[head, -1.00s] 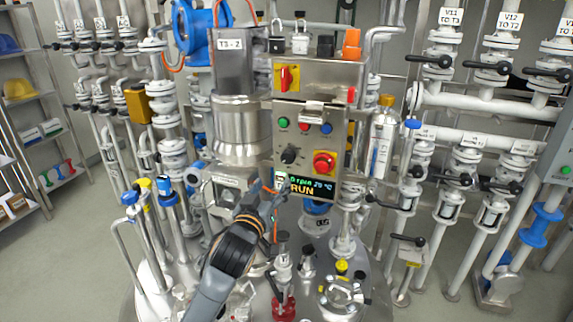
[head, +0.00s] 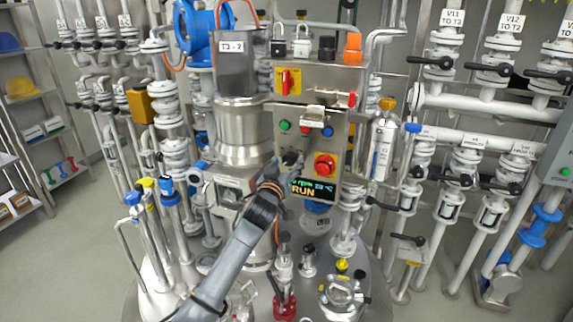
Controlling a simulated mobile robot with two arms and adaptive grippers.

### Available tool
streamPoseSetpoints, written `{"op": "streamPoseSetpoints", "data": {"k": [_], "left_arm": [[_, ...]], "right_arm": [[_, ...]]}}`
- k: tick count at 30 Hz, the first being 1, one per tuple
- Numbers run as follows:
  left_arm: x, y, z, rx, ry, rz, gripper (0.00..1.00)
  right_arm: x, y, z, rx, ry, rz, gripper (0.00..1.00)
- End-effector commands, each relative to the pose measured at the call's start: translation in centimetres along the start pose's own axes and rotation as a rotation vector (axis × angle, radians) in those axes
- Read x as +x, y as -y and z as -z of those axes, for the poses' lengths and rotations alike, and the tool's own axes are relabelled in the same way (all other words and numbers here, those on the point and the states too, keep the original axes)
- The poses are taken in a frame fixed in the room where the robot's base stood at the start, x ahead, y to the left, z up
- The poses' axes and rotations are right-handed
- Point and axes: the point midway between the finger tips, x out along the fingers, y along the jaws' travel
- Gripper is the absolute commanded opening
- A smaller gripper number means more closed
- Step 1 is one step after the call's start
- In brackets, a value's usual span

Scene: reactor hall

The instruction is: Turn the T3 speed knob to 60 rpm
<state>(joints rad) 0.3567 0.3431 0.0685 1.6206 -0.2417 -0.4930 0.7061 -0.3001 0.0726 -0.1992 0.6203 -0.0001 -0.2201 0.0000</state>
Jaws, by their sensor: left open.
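The T3 control box (head: 348,128) stands in the middle of the head view. The black speed knob (head: 290,157) is on its lower left, partly covered by my left gripper. My left gripper (head: 282,168) is at the knob, its fingers open; I cannot tell whether they touch it. The small display (head: 312,189) below shows "RUN" in yellow and an rpm and °C line above, with the leading figure partly hidden. My right gripper is not in view.
A red emergency button (head: 325,165) on a yellow plate sits right of the knob. Green (head: 285,126) and blue (head: 327,131) buttons are above it. A red and yellow switch (head: 287,82) is higher up. Valves and pipes crowd both sides.

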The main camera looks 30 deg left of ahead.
Motion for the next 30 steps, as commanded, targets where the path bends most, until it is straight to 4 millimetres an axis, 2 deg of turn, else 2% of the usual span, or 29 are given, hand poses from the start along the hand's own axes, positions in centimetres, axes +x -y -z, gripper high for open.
{"op": "streamPoseSetpoints", "data": {"k": [5,13,23,30], "left_arm": [[-0.01,0.0,-0.02,0.0,0.0,0.0,0.6],[-0.03,0.0,-0.03,0.0,0.001,0.0,0.05],[-0.03,0.0,-0.04,0.036,-0.002,0.0,0.05],[-0.02,0.05,-0.08,0.17,-0.01,-0.001,0.05]], "right_arm": [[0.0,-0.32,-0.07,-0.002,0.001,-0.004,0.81],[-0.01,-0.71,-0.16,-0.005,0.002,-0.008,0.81],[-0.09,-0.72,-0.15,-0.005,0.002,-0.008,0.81],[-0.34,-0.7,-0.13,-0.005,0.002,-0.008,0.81]]}}
